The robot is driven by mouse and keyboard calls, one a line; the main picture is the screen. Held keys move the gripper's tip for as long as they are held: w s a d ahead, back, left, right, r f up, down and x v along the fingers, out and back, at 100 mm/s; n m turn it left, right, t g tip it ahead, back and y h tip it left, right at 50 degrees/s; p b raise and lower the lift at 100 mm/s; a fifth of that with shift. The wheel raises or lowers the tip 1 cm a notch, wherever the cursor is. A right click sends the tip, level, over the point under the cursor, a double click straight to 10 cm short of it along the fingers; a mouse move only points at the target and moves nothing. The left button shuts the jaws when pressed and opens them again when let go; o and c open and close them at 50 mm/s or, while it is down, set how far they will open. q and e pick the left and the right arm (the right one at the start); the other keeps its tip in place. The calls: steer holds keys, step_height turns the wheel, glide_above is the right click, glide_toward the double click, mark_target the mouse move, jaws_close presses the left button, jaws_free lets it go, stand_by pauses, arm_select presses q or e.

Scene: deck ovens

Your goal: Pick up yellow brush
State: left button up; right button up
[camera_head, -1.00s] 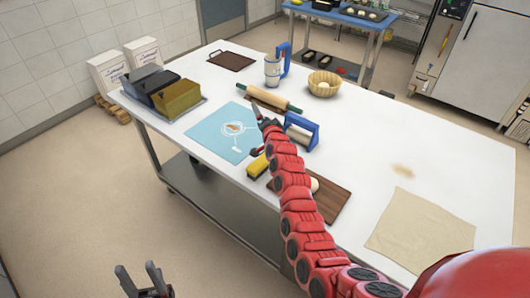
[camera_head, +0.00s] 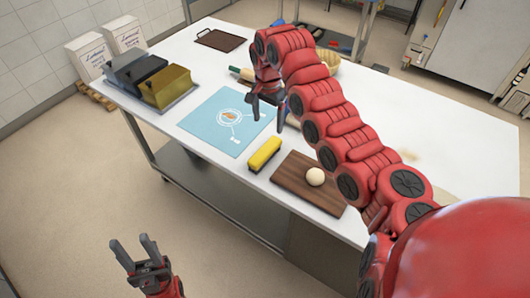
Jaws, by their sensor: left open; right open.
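The yellow brush (camera_head: 264,154) lies on the white table near its front edge, between the blue mat and the wooden board. It has a yellow body with a dark strip along its lower side. My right gripper (camera_head: 267,112) hangs open, fingers pointing down, above the table just behind the brush and near the mat's right edge. It is empty and apart from the brush. My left gripper (camera_head: 136,252) is open and empty, low in front of the table at the bottom left.
A wooden board (camera_head: 293,187) with a dough ball (camera_head: 315,177) lies right of the brush. The blue mat (camera_head: 213,131) lies left. Loaf tins (camera_head: 166,87) stand at the table's left end. My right arm hides much of the rolling pin (camera_head: 242,74) and basket (camera_head: 329,57).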

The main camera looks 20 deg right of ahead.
steer(key=p, duration=0.3)
glide_above(265, 150)
steer(key=f, duration=0.8)
steer(key=shift+w+d, duration=0.1)
steer(key=shift+d, duration=0.3)
steer(key=shift+f, duration=0.5)
steer(key=shift+a+f+p, duration=0.1)
steer(key=shift+f+p, duration=0.15)
steer(key=shift+p, duration=0.3)
steer(key=f, duration=0.1)
steer(key=f+p, duration=0.1)
steer(key=f, duration=0.1)
steer(key=shift+a+f+p, duration=0.3)
steer(key=shift+f+p, duration=0.05)
steer(key=shift+d+f, duration=0.1)
steer(key=shift+f, duration=0.45)
jaws_close()
steer(key=shift+r, duration=0.1)
step_height(265, 150, up, 9)
steer(key=b, duration=0.3)
steer(key=shift+r, duration=0.45)
